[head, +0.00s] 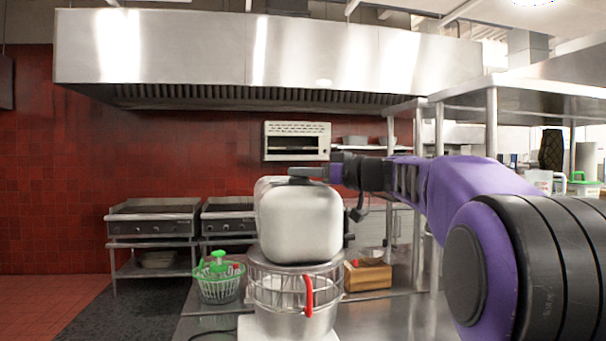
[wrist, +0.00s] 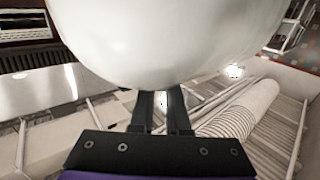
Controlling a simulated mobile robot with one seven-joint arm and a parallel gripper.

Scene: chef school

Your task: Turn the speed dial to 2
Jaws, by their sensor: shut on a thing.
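A white stand mixer (head: 300,222) stands on the metal counter in the middle of the head view, with its rounded head toward me. My gripper (head: 308,172) reaches in from the right at the top of the mixer head. In the wrist view the white mixer head (wrist: 165,40) fills the upper middle, and my gripper's two dark fingers (wrist: 160,98) run up against it. Their tips are hidden by the mixer head. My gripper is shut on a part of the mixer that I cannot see. I cannot make out the speed dial or its setting. A small dark knob (head: 350,240) shows on the mixer's right side.
The mixer has a wire bowl guard (head: 280,288) with a red handle (head: 308,294). Metal shelving posts (head: 491,125) stand behind my arm. Bare counter (head: 390,318) shows at right.

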